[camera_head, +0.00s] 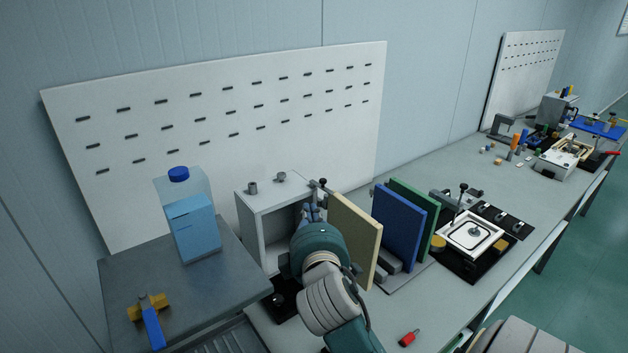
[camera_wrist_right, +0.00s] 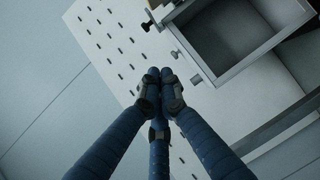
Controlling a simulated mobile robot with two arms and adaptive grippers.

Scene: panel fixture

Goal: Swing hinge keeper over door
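A pale grey box (camera_head: 243,222) with an open front stands on the bench; its open interior also shows in the wrist view (camera_wrist_right: 231,72). A small dark knobbed latch piece (camera_head: 318,184), perhaps the hinge keeper, sits at its upper right corner. A dark knob also shows at the box's edge in the wrist view (camera_wrist_right: 147,25). A beige panel (camera_head: 358,240) stands upright just right of the box; I cannot tell if it is the door. My right gripper (camera_head: 312,212) is before the box opening. Its blue fingers meet at the tips (camera_wrist_right: 160,78), with nothing visible between them. My left gripper is out of view.
Blue (camera_head: 397,228) and green (camera_head: 427,208) panels stand upright further right. A black-based fixture (camera_head: 470,236) lies beyond them. A blue-capped container (camera_head: 190,225) and a blue-yellow tool (camera_head: 150,318) rest on the left stand. A red piece (camera_head: 409,338) lies near the bench front. A perforated board (camera_head: 230,110) rises behind.

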